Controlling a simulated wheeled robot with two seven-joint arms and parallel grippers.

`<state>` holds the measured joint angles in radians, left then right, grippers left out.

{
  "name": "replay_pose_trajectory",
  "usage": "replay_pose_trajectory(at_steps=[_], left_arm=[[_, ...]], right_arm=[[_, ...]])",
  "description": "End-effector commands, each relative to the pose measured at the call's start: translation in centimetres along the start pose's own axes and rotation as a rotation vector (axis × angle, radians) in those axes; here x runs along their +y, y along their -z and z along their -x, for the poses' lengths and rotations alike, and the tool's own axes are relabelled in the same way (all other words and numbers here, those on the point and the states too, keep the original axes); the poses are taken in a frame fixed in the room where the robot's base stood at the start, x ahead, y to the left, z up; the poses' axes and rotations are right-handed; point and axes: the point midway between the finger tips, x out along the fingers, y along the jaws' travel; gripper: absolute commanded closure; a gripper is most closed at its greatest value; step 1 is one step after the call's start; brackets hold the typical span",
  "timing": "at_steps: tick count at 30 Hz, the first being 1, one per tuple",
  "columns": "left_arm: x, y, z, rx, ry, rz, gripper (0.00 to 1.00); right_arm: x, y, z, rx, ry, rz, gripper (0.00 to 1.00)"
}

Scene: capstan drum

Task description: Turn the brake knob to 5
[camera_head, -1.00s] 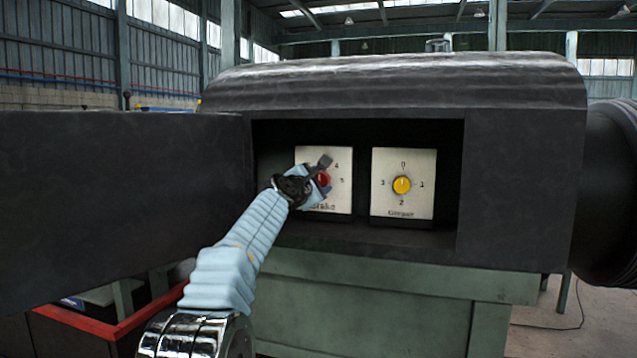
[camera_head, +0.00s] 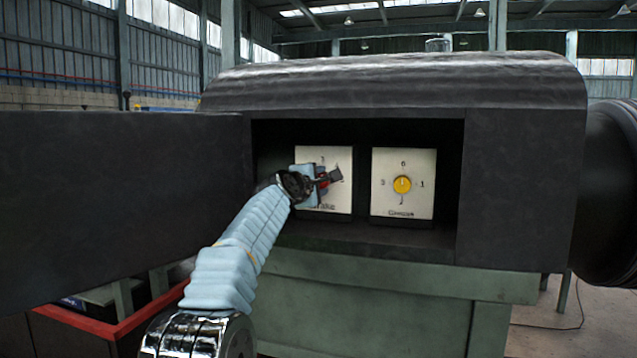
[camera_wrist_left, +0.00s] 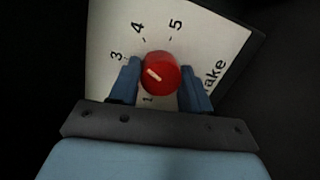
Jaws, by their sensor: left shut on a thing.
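The brake plate (camera_head: 342,203) is a white square dial in the open recess, with its red knob (camera_head: 322,182) largely hidden by my gripper in the head view. In the left wrist view the red knob (camera_wrist_left: 161,72) sits between the blue fingers of my left gripper (camera_wrist_left: 160,85), which is shut on it. The knob's white mark lies left of its centre and slants toward the 3 side. Numbers 3, 4, 5 and 1 show around it; 2 is hidden. My left gripper (camera_head: 324,178) also shows in the head view. My right gripper is not in view.
The dark recess has a ledge (camera_head: 390,236) below. A large dark door panel (camera_head: 110,200) stands open at the left.

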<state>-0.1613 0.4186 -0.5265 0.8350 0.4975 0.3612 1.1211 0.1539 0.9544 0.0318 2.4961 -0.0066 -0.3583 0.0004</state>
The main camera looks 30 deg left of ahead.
Motion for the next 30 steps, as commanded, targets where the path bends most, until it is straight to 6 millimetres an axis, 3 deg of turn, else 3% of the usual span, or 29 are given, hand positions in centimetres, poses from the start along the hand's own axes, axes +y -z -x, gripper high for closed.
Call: replay_pose_trajectory(at_steps=[30], left_arm=[[-0.44,-0.18,-0.12,0.046,0.085,-0.925,0.83]], right_arm=[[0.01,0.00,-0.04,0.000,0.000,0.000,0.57]])
